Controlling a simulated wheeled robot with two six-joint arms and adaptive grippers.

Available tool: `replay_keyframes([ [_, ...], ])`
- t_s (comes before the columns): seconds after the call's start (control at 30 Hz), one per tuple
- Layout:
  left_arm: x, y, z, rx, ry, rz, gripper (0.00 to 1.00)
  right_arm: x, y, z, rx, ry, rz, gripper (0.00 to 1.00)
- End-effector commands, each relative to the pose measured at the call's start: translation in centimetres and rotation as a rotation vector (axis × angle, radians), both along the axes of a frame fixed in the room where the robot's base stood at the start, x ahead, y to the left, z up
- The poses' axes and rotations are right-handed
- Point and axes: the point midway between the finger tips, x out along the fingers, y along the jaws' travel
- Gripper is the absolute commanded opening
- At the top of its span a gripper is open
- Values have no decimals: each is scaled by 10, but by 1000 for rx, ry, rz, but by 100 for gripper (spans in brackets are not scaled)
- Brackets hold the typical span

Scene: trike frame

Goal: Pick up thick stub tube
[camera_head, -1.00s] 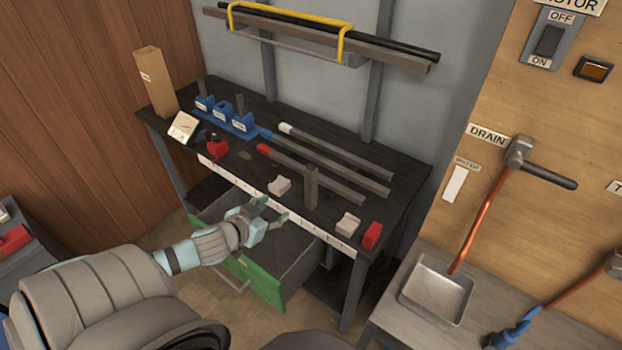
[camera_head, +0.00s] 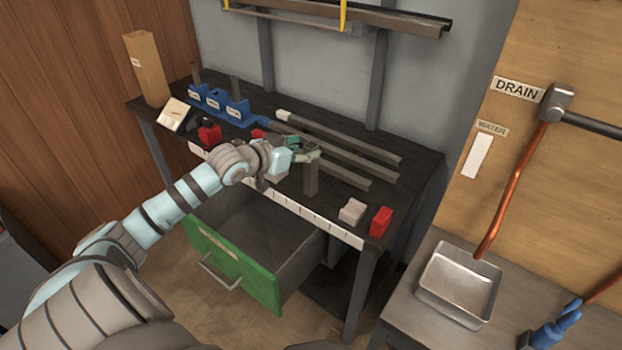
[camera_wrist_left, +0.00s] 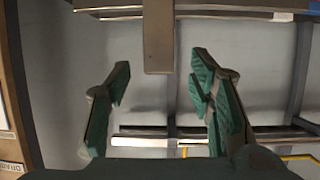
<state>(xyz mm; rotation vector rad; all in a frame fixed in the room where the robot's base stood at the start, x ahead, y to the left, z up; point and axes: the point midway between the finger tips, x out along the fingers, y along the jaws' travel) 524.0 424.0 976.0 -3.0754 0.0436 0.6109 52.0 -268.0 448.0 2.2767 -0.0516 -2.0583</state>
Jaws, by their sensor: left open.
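A short grey square stub tube (camera_head: 311,179) stands upright on the dark workbench, near its front edge. I take it for the thick stub tube. My left gripper (camera_head: 305,149) reaches over the bench from the left, at the top of this tube. In the left wrist view, a grey square tube (camera_wrist_left: 158,38) comes in from the top edge. Its end lies between the open fingers of my left gripper (camera_wrist_left: 160,72), with a gap on either side. The fingers do not appear closed on it. My right gripper is not in view.
Long grey tubes (camera_head: 345,147) lie behind the stub. A pale block (camera_head: 352,210) and a red block (camera_head: 381,221) sit to its right. Blue holders (camera_head: 215,100) stand at the back left. The green-fronted drawer (camera_head: 232,262) hangs open below the bench (camera_head: 415,180).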

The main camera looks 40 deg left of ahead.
Motion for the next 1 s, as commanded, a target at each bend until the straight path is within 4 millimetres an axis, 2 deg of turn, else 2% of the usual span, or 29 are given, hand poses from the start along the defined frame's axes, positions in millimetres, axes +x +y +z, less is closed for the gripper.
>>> replay_keyframes([
  [0.1, 23, -2, -11, -10, -5, 3, 48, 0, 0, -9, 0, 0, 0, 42],
  [0.2, 34, -2, -16, -5, -3, 1, 48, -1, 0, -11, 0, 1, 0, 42],
  [0.4, 35, -2, -16, -1, 1, 0, 48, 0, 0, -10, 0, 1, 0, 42],
  [0.47, 35, -2, -16, -1, 1, 0, 40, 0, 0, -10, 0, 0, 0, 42],
  [0.7, 35, -2, -16, -1, 0, 1, 2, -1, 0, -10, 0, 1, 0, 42],
  [1.0, 35, -2, -16, -1, 0, 0, 0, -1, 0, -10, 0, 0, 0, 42],
])
